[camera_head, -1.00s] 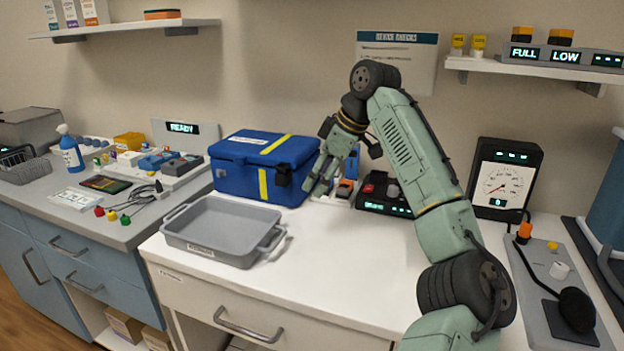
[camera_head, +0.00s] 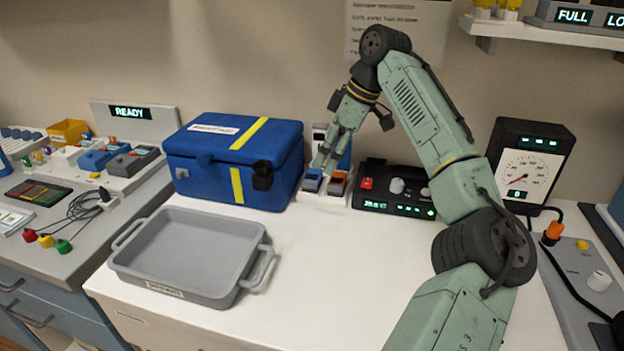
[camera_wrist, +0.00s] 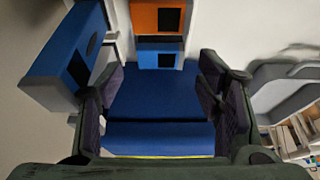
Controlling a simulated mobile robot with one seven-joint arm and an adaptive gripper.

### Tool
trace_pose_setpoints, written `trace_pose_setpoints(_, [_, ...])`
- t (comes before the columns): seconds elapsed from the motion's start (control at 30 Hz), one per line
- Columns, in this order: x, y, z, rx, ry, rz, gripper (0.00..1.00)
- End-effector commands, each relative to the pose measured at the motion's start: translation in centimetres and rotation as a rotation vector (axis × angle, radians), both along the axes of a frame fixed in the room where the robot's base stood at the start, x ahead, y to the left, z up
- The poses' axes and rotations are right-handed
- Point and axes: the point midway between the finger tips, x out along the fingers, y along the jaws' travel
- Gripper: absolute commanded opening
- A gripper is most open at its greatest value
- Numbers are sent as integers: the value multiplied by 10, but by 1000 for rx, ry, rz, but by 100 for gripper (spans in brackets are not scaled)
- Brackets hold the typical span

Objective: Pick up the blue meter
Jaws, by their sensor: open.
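In the wrist view the blue meter (camera_wrist: 158,59) shows a dark screen, directly below the orange meter (camera_wrist: 157,19). My gripper (camera_head: 323,165) is open and appears just above the blue meter in the head view. In the wrist view its two fingers (camera_wrist: 165,75) are spread wide with nothing held between them. Whether a finger touches the meter cannot be told.
The blue case (camera_head: 230,160) stands close on the left; its surface (camera_wrist: 160,105) fills the wrist view's middle. A black control box (camera_head: 395,190) is right of the holder. A grey tray (camera_head: 190,285) lies in front.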

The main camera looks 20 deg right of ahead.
Motion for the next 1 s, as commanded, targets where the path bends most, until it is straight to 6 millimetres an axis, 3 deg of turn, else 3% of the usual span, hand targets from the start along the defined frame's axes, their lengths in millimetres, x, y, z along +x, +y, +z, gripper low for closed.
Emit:
trace_pose_setpoints(0.17, [2, 3, -11, -2, 0, 0, 60])
trace_pose_setpoints(0.47, [9, 16, -50, -2, -1, -1, 60])
trace_pose_setpoints(0.73, [10, 18, -54, 0, -3, -1, 60])
trace_pose_setpoints(1.0, [10, 18, -54, 0, -3, -1, 43])
